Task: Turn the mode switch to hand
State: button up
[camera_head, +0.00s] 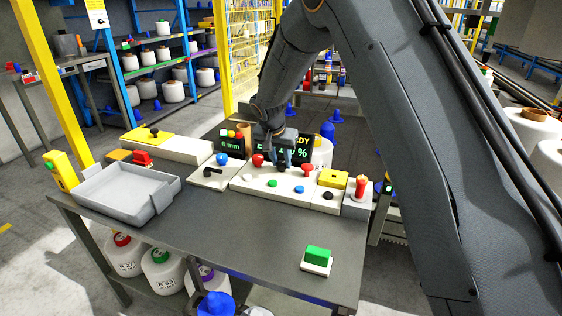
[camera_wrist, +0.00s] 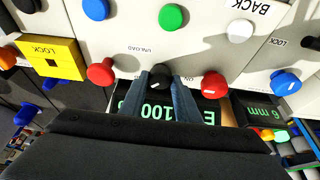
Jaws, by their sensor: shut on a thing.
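A pale control panel (camera_head: 240,184) stands on the grey table, with red, white, green and blue knobs. My gripper (camera_head: 281,160) reaches down to its back edge, between two red knobs (camera_head: 258,160) (camera_head: 307,170). In the wrist view, my gripper (camera_wrist: 163,88) has its blue-grey fingers closed around a black knob (camera_wrist: 160,71), one on each side. The fingers hide part of the knob, so I cannot tell which way it points. An "UNLOAD" label is near it; I cannot read a "hand" label.
Lit displays (camera_head: 232,145) stand behind the panel. A yellow LOCK box (camera_head: 334,179) and a red button unit (camera_head: 359,192) are at its right; a panel with a black lever (camera_head: 212,172) is at its left. A grey tray (camera_head: 127,195) and a green block (camera_head: 318,254) sit on the table. The table's front middle is clear.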

jog(key=o, duration=1)
jog(key=shift+b+v, duration=0.45)
jog(key=shift+v, duration=3.45)
jog(key=shift+d, duration=0.15)
jog(key=s+d+n+g, duration=0.1)
jog(key=s+d, duration=0.4)
jog(key=s, duration=0.7)
jog(key=s+d+n+g+y+p, duration=0.1)
jog(key=s+d, duration=0.5)
jog(key=s, duration=0.7)
jog(key=s+d+f+n+g+p, duration=0.1)
jog(key=s+d, duration=0.5)
jog(key=s, duration=0.7)
jog(key=shift+n+g+y, duration=0.4)
jog(key=shift+n+g, duration=0.2)
jog(key=shift+n, duration=0.1)
